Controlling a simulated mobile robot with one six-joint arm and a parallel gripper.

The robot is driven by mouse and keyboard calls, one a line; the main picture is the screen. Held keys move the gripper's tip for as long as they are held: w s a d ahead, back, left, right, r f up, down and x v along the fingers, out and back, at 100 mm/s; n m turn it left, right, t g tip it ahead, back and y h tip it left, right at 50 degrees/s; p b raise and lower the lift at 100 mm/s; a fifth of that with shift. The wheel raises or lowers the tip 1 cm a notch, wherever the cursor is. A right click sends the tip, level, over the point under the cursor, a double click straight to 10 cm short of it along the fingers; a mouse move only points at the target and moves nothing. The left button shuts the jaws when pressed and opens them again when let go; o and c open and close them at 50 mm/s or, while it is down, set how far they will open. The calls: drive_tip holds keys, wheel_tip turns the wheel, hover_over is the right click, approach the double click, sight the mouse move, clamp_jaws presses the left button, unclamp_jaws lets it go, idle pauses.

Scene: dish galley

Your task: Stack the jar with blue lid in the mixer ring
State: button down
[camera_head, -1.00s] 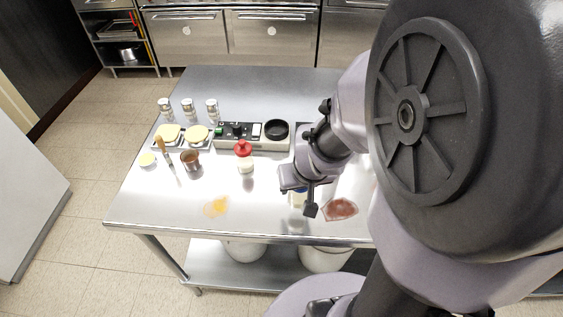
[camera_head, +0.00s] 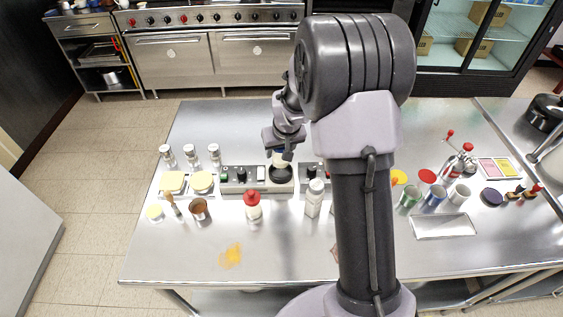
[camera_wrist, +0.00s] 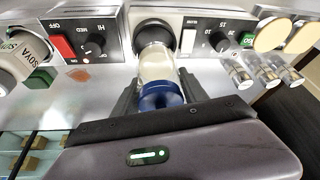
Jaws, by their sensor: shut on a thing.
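The jar with blue lid (camera_wrist: 159,68) has a clear body with pale contents. My gripper (camera_wrist: 160,92) is shut on it near the blue lid, one finger on each side. In the head view my gripper (camera_head: 283,150) is above the mixer ring (camera_head: 281,174), with a little of the jar (camera_head: 279,158) showing below it. The black ring also shows in the wrist view (camera_wrist: 153,29), with the jar's base lined up at its opening. I cannot tell whether the base is inside the ring or just above it.
A second control unit (camera_head: 313,172) stands right of the ring. A white-capped bottle (camera_head: 314,198) and a red-capped bottle (camera_head: 252,206) stand in front. Several shakers (camera_head: 190,155) are at left, and cups and cans (camera_head: 435,196) at right. The table behind the mixer is clear.

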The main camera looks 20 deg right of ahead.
sight(280, 160)
wheel_tip(280, 160, down, 4)
drive_tip(key=shift+f+b, duration=0.25)
drive_tip(key=shift+b, duration=0.35)
